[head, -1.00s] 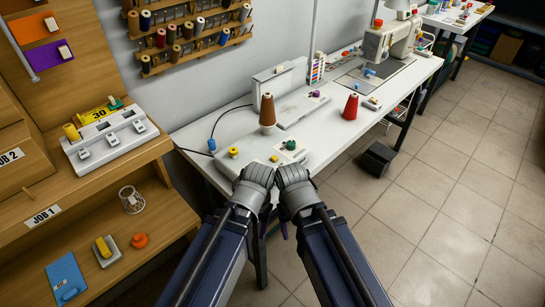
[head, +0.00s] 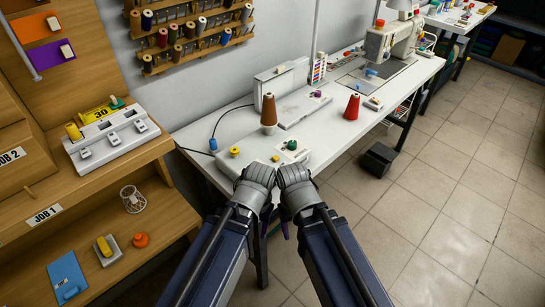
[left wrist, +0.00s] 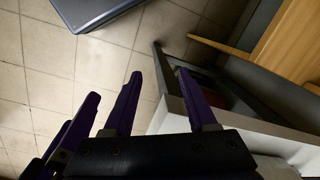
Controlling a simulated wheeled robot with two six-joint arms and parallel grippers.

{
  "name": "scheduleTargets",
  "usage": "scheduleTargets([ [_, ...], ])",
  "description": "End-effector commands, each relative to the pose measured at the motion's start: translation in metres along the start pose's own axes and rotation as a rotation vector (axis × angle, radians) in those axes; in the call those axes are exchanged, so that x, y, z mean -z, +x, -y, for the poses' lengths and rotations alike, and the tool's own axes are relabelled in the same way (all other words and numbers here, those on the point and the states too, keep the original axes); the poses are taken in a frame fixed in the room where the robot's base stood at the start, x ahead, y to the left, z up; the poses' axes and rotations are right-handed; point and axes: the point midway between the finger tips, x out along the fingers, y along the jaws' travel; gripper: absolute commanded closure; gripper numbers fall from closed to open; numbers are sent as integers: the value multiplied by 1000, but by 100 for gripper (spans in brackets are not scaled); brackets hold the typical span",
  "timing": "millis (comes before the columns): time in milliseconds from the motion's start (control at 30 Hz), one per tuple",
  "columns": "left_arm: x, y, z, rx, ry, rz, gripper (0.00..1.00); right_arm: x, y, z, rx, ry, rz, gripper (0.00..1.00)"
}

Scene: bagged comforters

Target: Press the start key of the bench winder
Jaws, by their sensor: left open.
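A pale, low machine, apparently the bench winder (head: 240,169), sits at the near left of the white bench. A yellow knob (head: 234,151) and a green knob (head: 292,145) are on its top, and a brown cone (head: 268,112) stands by its back edge. I cannot tell which part is the start key. My left gripper (left wrist: 159,73) is open and empty, with purple fingers over the floor beside the bench. In the head view my left wrist (head: 254,185) and right wrist (head: 297,185) are side by side at the machine's near edge. Their fingers are mostly hidden.
A red cone (head: 352,107) and a sewing machine (head: 395,40) stand farther along the bench. A wooden shelf unit (head: 160,205) with a white three-slot device (head: 110,139) is at left. A dark box (head: 378,160) lies on the floor. Tiled floor at right is clear.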

Motion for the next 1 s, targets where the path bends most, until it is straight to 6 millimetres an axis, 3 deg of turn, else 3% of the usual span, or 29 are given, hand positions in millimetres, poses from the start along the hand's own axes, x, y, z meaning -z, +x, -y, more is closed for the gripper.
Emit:
scheduleTargets([
  [467, 0, 0, 0, 0, 0, 0, 43, 0, 0, 0, 0, 0, 0, 35],
  [1000, 0, 0, 0, 0, 0, 0, 100, 0, 0, 0, 0, 0, 0, 35],
])
